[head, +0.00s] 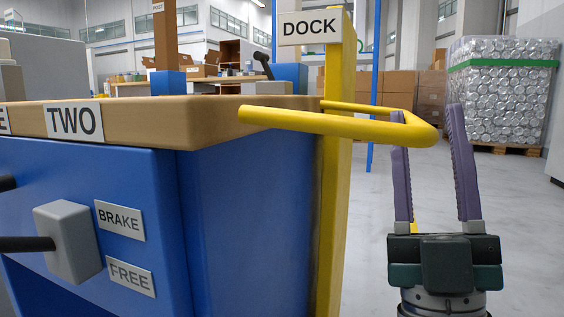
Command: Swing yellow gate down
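The yellow gate (330,123) is a U-shaped bar loop. It sticks out level from the yellow post (333,200) marked DOCK, at about the height of the table top. Its rounded end points right. My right gripper (427,111) points up from below with its two purple fingers spread apart. The gate's rounded end shows between the fingertips, and the bar hides part of the left finger. I cannot tell whether the fingers touch the bar. My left gripper is not in view.
The blue station marked TWO (75,122) with a wooden top (200,113) fills the left. Its grey brake lever block (68,240) sits on the front. A pallet of cans (500,95) stands at the far right. The floor (525,230) at right is clear.

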